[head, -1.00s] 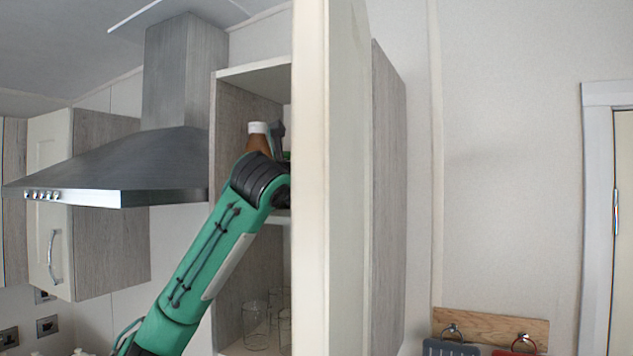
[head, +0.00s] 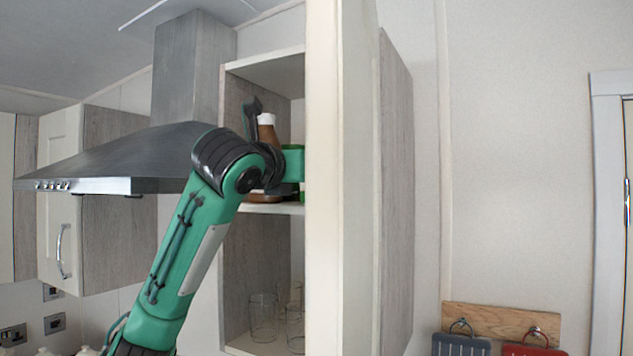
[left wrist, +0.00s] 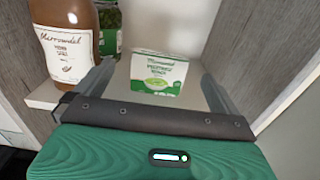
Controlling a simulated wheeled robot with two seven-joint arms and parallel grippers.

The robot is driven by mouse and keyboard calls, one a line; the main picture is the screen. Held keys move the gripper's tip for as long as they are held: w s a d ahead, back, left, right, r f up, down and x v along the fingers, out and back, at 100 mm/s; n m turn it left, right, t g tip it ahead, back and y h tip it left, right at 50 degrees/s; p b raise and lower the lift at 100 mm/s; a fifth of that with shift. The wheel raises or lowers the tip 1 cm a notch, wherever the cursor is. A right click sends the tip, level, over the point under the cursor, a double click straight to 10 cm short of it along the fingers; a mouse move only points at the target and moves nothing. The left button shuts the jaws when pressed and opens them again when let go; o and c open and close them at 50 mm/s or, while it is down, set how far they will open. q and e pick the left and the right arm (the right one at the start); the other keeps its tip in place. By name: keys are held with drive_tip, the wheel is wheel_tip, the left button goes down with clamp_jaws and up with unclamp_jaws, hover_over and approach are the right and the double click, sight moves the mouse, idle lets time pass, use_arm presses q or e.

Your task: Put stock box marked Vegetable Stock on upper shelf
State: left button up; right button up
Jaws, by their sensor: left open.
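The stock box (left wrist: 158,72), white and green with a green bowl picture, stands upright on the upper shelf (left wrist: 45,96) in the left wrist view. Its small print looks like Vegetable Stock. My left gripper (left wrist: 155,88) is open, with one finger on each side in front of the box; a gap shows between box and palm. In the head view my left arm reaches to the upper shelf (head: 270,209), and the open cupboard door hides the gripper's fingers. My right gripper is in neither view.
A brown bottle with a white cap (head: 267,137) stands on the upper shelf, left of the box in the left wrist view (left wrist: 68,45). A green-lidded jar (left wrist: 108,28) is behind it. The open door (head: 345,180) blocks the right. Glasses (head: 264,318) stand below.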

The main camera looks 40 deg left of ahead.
use_arm(q)
drive_tip(key=shift+v, duration=1.6)
